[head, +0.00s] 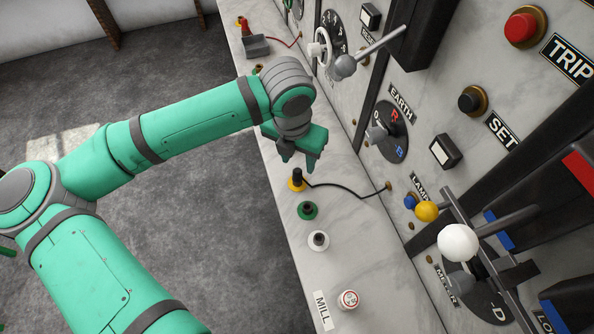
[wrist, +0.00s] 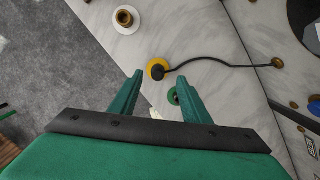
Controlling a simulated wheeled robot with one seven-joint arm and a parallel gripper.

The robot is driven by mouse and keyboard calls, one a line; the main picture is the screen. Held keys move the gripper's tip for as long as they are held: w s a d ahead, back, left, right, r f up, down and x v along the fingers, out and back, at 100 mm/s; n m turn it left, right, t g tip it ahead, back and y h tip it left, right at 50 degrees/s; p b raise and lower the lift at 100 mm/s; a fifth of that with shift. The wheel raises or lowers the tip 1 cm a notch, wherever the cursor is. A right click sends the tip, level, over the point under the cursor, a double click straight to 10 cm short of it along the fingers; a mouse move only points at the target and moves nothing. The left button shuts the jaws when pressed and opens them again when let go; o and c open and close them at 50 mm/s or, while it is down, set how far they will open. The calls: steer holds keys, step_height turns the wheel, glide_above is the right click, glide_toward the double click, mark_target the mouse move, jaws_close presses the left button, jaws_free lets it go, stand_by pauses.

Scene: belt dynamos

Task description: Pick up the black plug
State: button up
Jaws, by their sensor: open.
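The black plug (head: 297,175) stands upright in a yellow-ringed socket (head: 295,186) on the marble ledge. A black cord runs from it to the panel at the right. In the wrist view the black plug (wrist: 158,72) shows from above on its yellow ring, beyond the fingertips and between their lines. My gripper (head: 298,166) is open and empty, just above and close to the plug in the head view. In the wrist view my gripper (wrist: 160,78) has its two green fingers apart. I cannot tell the exact height gap.
A green-ringed socket (head: 308,210) and a white-ringed socket (head: 319,240) stand nearer on the ledge (head: 345,262). The upright panel with an earth dial (head: 391,132), knobs and levers rises close at the right. The ledge's left edge drops to the floor.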

mark_target(298, 170)
steer(key=shift+w+f, duration=0.15)
steer(key=shift+f, duration=1.4)
steer(key=shift+w+f, duration=0.1)
steer(key=shift+f, duration=1.4)
jaws_close()
